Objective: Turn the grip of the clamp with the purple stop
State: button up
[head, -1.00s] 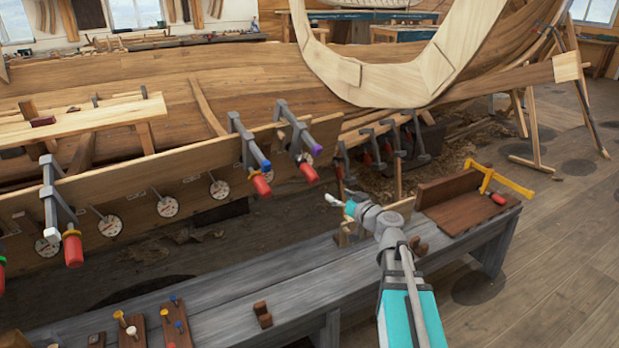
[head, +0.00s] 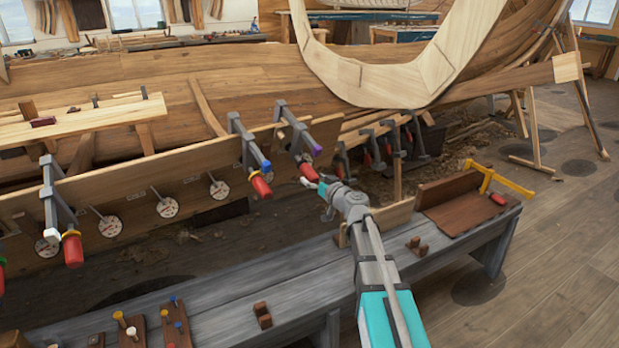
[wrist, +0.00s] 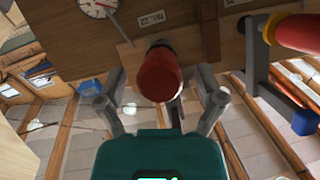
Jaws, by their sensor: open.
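The clamp with the purple stop (head: 317,150) sits on the long plank, right of a similar clamp with a blue stop. Its red grip (head: 307,170) hangs below the bar, partly hidden by my gripper (head: 311,180) in the head view. In the wrist view the red grip (wrist: 160,74) lies between my two grey fingers, pointing toward the camera. The fingers are open, one on each side, with gaps visible. The purple stop is not seen in the wrist view.
The neighbouring clamp with the blue stop (head: 266,166) and red grip (head: 261,186) is close on the left; its grip (wrist: 297,33) shows at right in the wrist view. Dial gauges (head: 219,190) line the plank. A grey bench (head: 235,300) runs below.

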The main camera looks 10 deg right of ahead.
jog(key=shift+x, duration=1)
jog(key=c, duration=1.2)
jog(key=shift+o, duration=0.2)
jog(key=shift+m+g+y+b, duration=0.4)
jog(key=shift+m+y+b, duration=0.15)
jog(key=shift+m+y, duration=0.6)
jog(key=shift+s+a+m+y+b, duration=0.1)
jog(key=shift+m+y+b, duration=0.65)
jog(key=shift+m, duration=0.5)
jog(key=m+y+b, duration=0.1)
jog(key=m+y, duration=0.1)
jog(key=m, duration=0.1)
jog(key=shift+s+g+b, duration=0.1)
jog(key=shift+g+b, duration=0.2)
jog(key=shift+b, duration=0.1)
jog(key=shift+s+r+m+y+b, duration=0.1)
jog(key=shift+r+m+y+b, duration=0.15)
jog(key=shift+m+y+b, duration=0.95)
jog(key=shift+m+h+p, duration=0.3)
jog(key=shift+p, duration=0.1)
